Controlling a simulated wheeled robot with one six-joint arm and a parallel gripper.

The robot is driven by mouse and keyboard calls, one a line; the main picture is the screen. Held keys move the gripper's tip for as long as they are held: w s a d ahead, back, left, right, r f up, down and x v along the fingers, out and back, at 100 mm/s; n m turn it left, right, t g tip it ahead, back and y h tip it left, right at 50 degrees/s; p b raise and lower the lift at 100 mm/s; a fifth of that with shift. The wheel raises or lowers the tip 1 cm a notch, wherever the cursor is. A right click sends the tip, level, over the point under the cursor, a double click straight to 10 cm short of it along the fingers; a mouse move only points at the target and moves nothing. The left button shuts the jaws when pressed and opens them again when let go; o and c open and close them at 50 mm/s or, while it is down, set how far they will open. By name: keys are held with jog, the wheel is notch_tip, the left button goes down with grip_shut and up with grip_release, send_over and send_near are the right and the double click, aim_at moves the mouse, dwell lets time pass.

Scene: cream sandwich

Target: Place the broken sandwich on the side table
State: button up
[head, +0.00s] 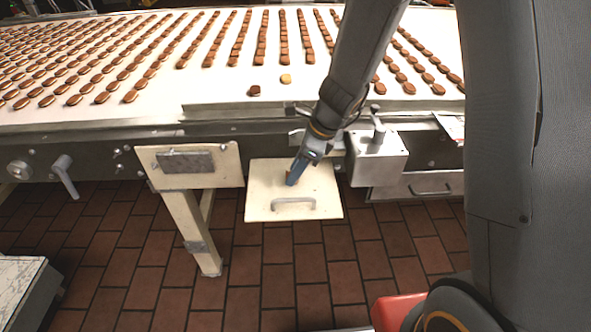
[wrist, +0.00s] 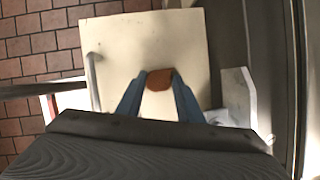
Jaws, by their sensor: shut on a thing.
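A brown, rounded piece of sandwich (wrist: 159,79) shows between my two blue fingertips in the wrist view. My gripper (wrist: 158,96) is shut on it. In the head view my gripper (head: 292,180) is over the cream square side table (head: 262,203), which has a grey handle at its front. The side table also fills the middle of the wrist view (wrist: 120,50). I cannot tell whether the piece touches the tabletop. A dark brown piece (head: 254,91) and a pale cream piece (head: 286,78) lie apart from the rows on the white conveyor (head: 215,100).
Rows of brown sandwiches (head: 130,60) cover the back of the conveyor. A metal rail (head: 240,110) runs along its front edge. A grey metal box (head: 378,160) stands right of the side table, and a cream panel on a leg (head: 215,160) stands left. The rest of the side table's top is bare.

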jog(key=shift+f, duration=0.15)
jog(key=o, duration=1)
jog(key=shift+r, duration=0.25)
jog(key=v, duration=1.2)
jog(key=s+d+f+n+h, duration=0.1)
jog(key=s+d+n, duration=0.4)
jog(key=n, duration=0.5)
jog(key=s+d+f+n+h, duration=0.1)
jog(key=s+d+n+h, duration=0.2)
jog(key=s+n, duration=0.6)
jog(key=shift+d+n, duration=1.1)
jog(key=shift+n, duration=0.1)
jog(key=shift+f, duration=0.15)
